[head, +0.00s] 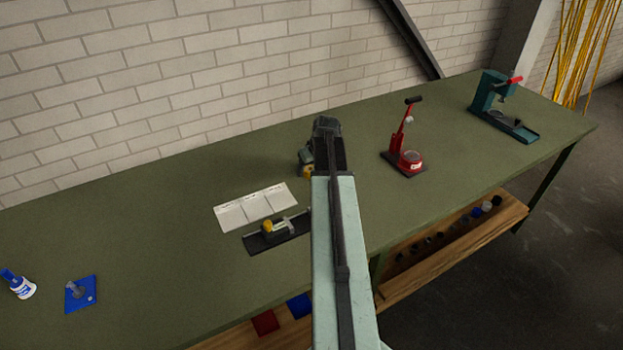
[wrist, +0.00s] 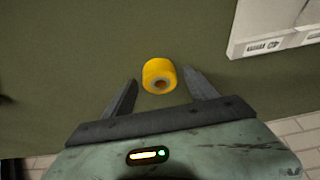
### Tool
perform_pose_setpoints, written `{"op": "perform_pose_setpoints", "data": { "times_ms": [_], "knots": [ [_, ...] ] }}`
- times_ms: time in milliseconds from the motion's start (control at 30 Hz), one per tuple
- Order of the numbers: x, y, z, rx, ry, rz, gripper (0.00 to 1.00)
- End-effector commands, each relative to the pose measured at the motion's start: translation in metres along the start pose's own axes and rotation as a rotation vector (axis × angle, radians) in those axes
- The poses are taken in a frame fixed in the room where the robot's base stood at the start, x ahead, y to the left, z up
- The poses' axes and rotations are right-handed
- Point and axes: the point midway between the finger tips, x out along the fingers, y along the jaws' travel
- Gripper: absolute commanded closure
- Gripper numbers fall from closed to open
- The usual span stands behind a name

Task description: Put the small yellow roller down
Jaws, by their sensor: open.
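The small yellow roller (wrist: 159,75) is on the green bench top in the wrist view, its round end with a dark hole facing the camera. My gripper (wrist: 160,78) is open, with one dark finger on each side of the roller. Gaps show between the roller and both fingers. In the head view, the roller (head: 306,172) is partly hidden by my arm, and my gripper (head: 305,161) is at the bench beside it.
A white three-part sheet or tray (head: 232,217) and a black fixture (head: 254,243) with a yellow part lie left of my arm. A red press (head: 402,145) and a teal press (head: 488,95) stand right. A bottle (head: 18,284) and blue plate (head: 81,294) are far left.

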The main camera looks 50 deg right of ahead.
Motion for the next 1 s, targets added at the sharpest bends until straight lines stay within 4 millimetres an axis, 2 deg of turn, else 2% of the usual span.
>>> {"op": "perform_pose_setpoints", "data": {
  "times_ms": [133, 367, 733, 1000],
  "knots": [
    [-0.002, 0.0, -0.001, 0.0, 0.0, 0.0, 0.34],
    [-0.002, 0.0, 0.0, 0.0, 0.0, 0.0, 0.98],
    [-0.005, 0.001, -0.002, 0.001, 0.0, 0.0, 1.0],
    [-0.022, -0.001, -0.009, -0.001, 0.0, -0.001, 1.0]
  ]
}}
